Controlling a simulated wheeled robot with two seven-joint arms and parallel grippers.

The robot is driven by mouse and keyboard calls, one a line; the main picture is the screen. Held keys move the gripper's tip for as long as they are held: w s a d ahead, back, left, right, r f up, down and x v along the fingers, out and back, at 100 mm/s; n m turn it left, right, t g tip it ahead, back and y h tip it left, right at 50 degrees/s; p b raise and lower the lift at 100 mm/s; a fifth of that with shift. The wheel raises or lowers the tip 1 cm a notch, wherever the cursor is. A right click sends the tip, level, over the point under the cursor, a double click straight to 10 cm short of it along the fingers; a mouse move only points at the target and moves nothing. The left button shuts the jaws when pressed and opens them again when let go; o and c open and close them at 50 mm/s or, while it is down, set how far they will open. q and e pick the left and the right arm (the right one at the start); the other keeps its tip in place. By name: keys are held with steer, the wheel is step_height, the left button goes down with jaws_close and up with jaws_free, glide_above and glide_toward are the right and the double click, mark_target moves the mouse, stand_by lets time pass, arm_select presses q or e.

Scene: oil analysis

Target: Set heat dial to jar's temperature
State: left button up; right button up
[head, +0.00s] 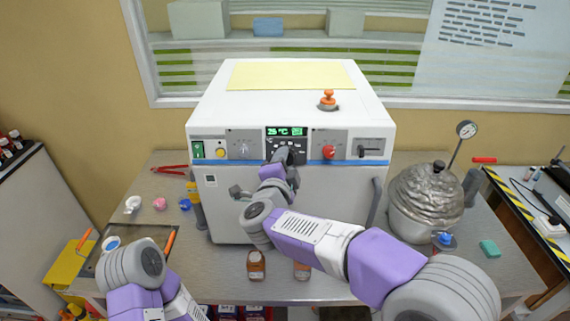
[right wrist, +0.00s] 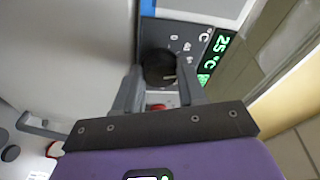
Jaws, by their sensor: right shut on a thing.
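The white oven-like machine (head: 280,205) stands on the table, with a green display (head: 287,131) in its front panel that reads about 25 °C. The display also shows in the right wrist view (right wrist: 216,55), turned on its side. The black heat dial (right wrist: 160,67) sits beside it on the dark panel. My right gripper (head: 284,156) is at the dial just below the display, its fingers shut on the dial's two sides. Two brown jars, one left (head: 256,265) and one right (head: 302,270), stand at the table's front; their labels are too small to read. My left gripper is out of view.
A red knob (head: 329,152) and a yellow button (head: 221,153) are on the same panel. An orange-handled stamp (head: 327,100) stands on top of the machine. A silver domed vessel (head: 426,200) with a gauge (head: 466,129) is at right. Small coloured items lie at left.

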stand_by(0.4)
steer(key=o, duration=1.1)
steer(key=shift+c, duration=0.2)
steer(key=s+a, duration=0.1)
steer(key=s, duration=0.6)
steer(key=shift+s+a+r, duration=0.2)
steer(key=shift+s+r, duration=0.05)
steer(key=shift+r, duration=0.15)
